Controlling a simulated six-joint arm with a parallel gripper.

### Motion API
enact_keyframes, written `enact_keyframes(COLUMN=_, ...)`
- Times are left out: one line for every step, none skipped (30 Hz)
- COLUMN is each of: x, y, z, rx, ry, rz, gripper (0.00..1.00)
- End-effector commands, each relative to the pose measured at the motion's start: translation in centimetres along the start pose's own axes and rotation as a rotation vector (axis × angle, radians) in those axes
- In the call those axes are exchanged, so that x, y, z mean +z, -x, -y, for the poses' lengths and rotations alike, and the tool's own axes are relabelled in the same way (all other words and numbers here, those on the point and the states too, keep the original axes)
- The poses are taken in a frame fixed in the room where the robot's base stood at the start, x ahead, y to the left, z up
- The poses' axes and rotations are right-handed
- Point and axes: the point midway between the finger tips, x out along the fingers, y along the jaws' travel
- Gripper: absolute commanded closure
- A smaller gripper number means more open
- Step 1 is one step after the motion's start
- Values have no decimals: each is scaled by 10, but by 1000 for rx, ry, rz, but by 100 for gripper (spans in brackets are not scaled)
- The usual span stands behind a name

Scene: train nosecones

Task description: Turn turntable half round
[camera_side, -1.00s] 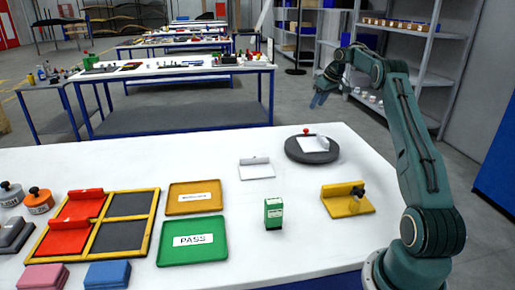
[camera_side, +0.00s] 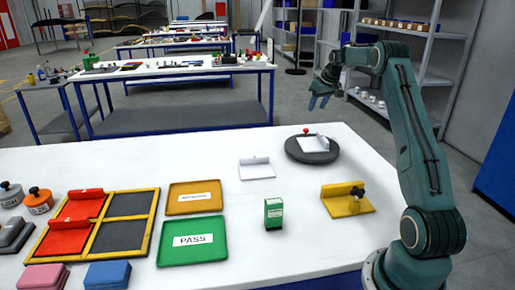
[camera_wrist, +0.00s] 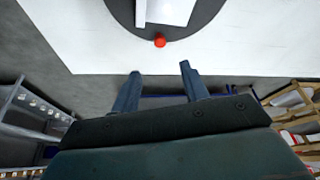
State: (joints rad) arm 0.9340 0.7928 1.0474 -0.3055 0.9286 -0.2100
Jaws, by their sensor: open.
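The dark grey round turntable (camera_side: 312,157) lies on the white table at its back right. A white angled part (camera_side: 314,144) sits on top of it. A red knob (camera_side: 306,131) is at the turntable's far rim. In the wrist view the turntable (camera_wrist: 190,33) is at the top edge, with the red knob (camera_wrist: 160,40) at its near rim and the white part (camera_wrist: 170,10) on it. My gripper (camera_side: 317,102) is in the air above and beyond the table's back edge, apart from the knob. Its fingers (camera_wrist: 157,76) are open and empty.
On the table (camera_side: 290,220) are a white bracket (camera_side: 257,169), a green stamp-like block (camera_side: 273,213), a yellow fixture (camera_side: 347,200), an orange tray (camera_side: 195,209), a green PASS tray (camera_side: 195,258) and a yellow-framed tray (camera_side: 156,205) holding red parts. Shelves (camera_side: 440,83) stand behind my arm.

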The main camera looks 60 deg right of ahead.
Motion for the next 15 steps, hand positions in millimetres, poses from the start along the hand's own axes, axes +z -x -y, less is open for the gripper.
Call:
enact_keyframes(x=0, y=-6, z=0, rx=-1, ry=0, rz=2, gripper=55)
enact_keyframes(x=0, y=-9, z=0, rx=-1, ry=0, rz=2, gripper=55)
enact_keyframes(x=0, y=-14, z=0, rx=-1, ry=0, rz=2, gripper=55)
enact_keyframes(x=0, y=-18, z=0, rx=-1, ry=0, rz=2, gripper=55)
enact_keyframes(x=0, y=-22, z=0, rx=-1, ry=1, rz=1, gripper=55)
enact_keyframes(x=0, y=-28, z=0, rx=-1, ry=1, rz=2, gripper=55)
enact_keyframes(x=1, y=-33, z=0, rx=-2, ry=1, rz=3, gripper=55)
enact_keyframes(x=1, y=-38, z=0, rx=-2, ry=1, rz=3, gripper=55)
enact_keyframes(x=1, y=-44, z=0, rx=-1, ry=1, rz=2, gripper=55)
enact_keyframes(x=1, y=-48, z=0, rx=-1, ry=1, rz=2, gripper=55)
enact_keyframes(x=1, y=-53, z=0, rx=-1, ry=1, rz=2, gripper=55)
enact_keyframes(x=0, y=-59, z=0, rx=-1, ry=1, rz=2, gripper=55)
enact_keyframes(x=1, y=-64, z=0, rx=-1, ry=1, rz=2, gripper=55)
enact_keyframes(x=1, y=-69, z=0, rx=-1, ry=1, rz=2, gripper=55)
enact_keyframes(x=0, y=-75, z=0, rx=-1, ry=1, rz=1, gripper=55)
